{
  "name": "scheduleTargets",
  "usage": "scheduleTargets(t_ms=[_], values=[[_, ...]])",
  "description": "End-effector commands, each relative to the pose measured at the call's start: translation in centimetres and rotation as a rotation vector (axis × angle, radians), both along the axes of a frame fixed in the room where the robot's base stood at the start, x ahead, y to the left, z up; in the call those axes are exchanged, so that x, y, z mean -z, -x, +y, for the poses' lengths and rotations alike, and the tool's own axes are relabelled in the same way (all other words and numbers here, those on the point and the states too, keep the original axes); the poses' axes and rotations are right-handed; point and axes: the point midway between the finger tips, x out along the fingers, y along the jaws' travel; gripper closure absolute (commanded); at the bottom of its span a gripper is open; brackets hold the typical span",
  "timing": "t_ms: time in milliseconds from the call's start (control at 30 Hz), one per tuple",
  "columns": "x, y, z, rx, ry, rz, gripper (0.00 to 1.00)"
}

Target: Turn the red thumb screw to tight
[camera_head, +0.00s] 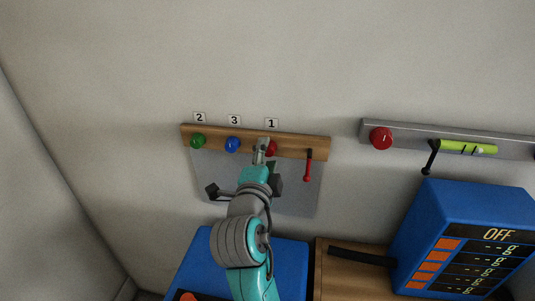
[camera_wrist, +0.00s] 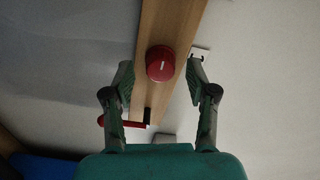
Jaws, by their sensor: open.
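A round red thumb screw (camera_head: 271,148) sits on a wooden bar on the wall, below the label 1. My gripper (camera_head: 262,150) is in front of it and hides part of it in the head view. In the wrist view the red screw (camera_wrist: 160,64) lies between my two open fingers, one on each side, with gaps showing. A short white mark on its face runs along the bar's length. Whether the fingertips reach its depth I cannot tell. Another red knob (camera_head: 381,138) is on the grey bar at the right.
A green knob (camera_head: 197,141) and a blue knob (camera_head: 232,145) sit left on the wooden bar (camera_head: 320,142). A red lever (camera_head: 308,167) hangs near its right end and shows close to a finger in the wrist view (camera_wrist: 116,124). A blue box (camera_head: 470,210) reads OFF.

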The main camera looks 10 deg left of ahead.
Motion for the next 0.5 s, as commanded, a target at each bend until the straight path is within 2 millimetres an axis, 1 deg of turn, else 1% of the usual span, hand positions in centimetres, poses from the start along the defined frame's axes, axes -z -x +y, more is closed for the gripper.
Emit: scheduleTargets(t_ms=[300,500], values=[[0.1,6.2,0.3,-0.003,0.0,0.001,0.43],[0.1,9.3,0.4,-0.003,0.0,0.003,0.43]])
